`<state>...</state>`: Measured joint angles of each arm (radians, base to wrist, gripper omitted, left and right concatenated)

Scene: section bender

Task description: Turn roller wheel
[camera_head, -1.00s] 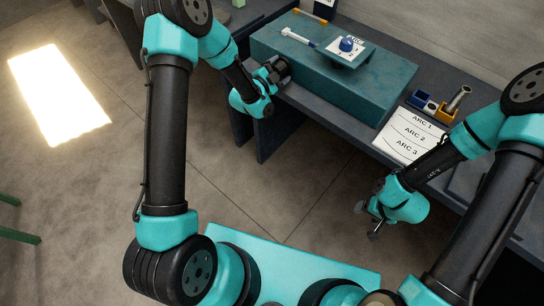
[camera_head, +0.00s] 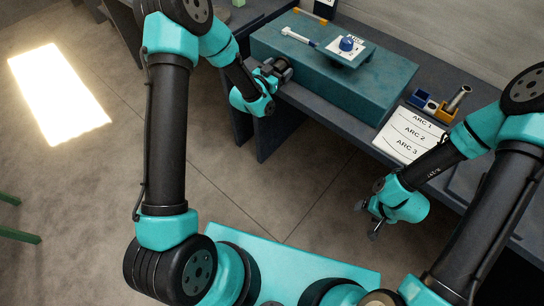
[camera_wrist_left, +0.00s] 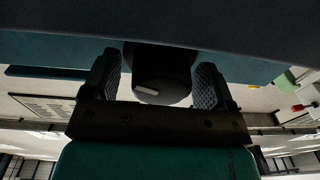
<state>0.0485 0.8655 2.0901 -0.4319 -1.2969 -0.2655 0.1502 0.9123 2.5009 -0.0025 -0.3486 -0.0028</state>
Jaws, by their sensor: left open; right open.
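The dark roller wheel (camera_head: 283,66) sits at the front left of the teal machine body (camera_head: 345,85). My left gripper (camera_head: 268,75) is right at it, and the arm partly hides it in the head view. In the left wrist view the wheel's dark round face (camera_wrist_left: 160,88), with a pale mark, lies between the two open fingers of my left gripper (camera_wrist_left: 160,82). A gap shows between the wheel and each finger. My right gripper (camera_head: 369,220) is open and empty, hanging in front of the bench.
A blue knob (camera_head: 347,44) on a white dial plate stands on the machine, with a white-and-blue lever (camera_head: 298,36) beside it. An ARC 1-3 sheet (camera_head: 408,136) and small bins (camera_head: 432,106) lie on the bench to the right. The floor in front is clear.

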